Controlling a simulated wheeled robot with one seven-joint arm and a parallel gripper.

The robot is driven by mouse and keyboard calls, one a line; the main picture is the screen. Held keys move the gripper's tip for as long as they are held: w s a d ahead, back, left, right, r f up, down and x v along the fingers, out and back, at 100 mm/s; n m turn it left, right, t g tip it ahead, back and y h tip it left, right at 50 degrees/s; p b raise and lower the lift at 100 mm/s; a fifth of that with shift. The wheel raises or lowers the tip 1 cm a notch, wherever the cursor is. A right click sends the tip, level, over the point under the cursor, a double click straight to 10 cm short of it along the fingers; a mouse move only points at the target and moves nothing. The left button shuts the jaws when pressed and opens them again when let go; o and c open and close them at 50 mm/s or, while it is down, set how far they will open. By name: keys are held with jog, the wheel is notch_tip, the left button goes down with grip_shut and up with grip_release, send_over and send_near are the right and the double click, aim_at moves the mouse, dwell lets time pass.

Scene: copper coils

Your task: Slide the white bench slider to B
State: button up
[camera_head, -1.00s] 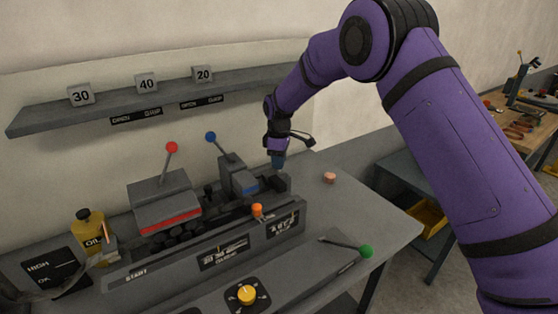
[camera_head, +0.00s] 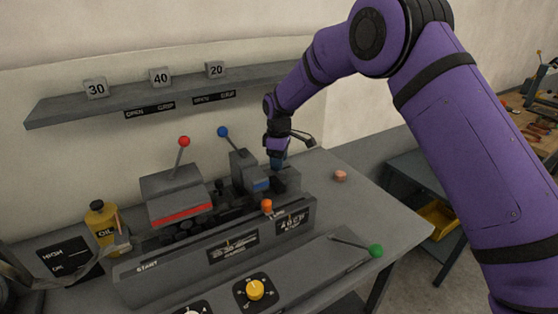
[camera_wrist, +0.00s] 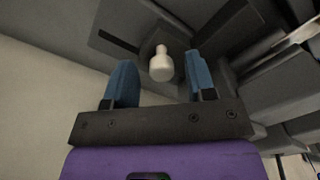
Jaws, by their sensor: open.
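The white bench slider (camera_wrist: 161,65) shows as a pale rounded knob in the wrist view, beside a dark slot in the grey surface. My gripper (camera_wrist: 162,82) is open, with one blue finger on each side of the knob in that view. Gaps show between the knob and both fingers. In the head view my gripper (camera_head: 277,162) points down at the back right of the bench machine (camera_head: 215,215), behind its front panel. The white knob is hidden there. No letter B mark is readable in either view.
Red-knobbed (camera_head: 184,142) and blue-knobbed (camera_head: 223,132) levers stand left of my gripper. An orange knob (camera_head: 266,206) is in front. A shelf (camera_head: 190,92) with numbered blocks hangs behind. A pinkish piece (camera_head: 340,175) lies on clear bench to the right.

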notch_tip(320, 180, up, 11)
dwell(0.4)
jog(key=s+d+r+m+t, duration=0.1)
jog(key=s+d+r+m, duration=0.3)
jog(key=s+d+r, duration=0.55)
jog(key=s+d+r+m+t, duration=0.2)
jog(key=s+d+r+m, duration=0.2)
jog(key=s+d+r, duration=0.55)
jog(key=s+d+f+m+t, duration=0.1)
jog(key=s+d+m, duration=0.3)
jog(key=s+d, duration=0.4)
jog(key=s+d+f+m+t, duration=0.1)
jog(key=s+d+m, duration=0.2)
jog(key=s+d, duration=0.5)
jog(key=shift+s+d+f+m, duration=0.15)
jog(key=shift+s+m, duration=0.25)
jog(key=shift+s, duration=3.45)
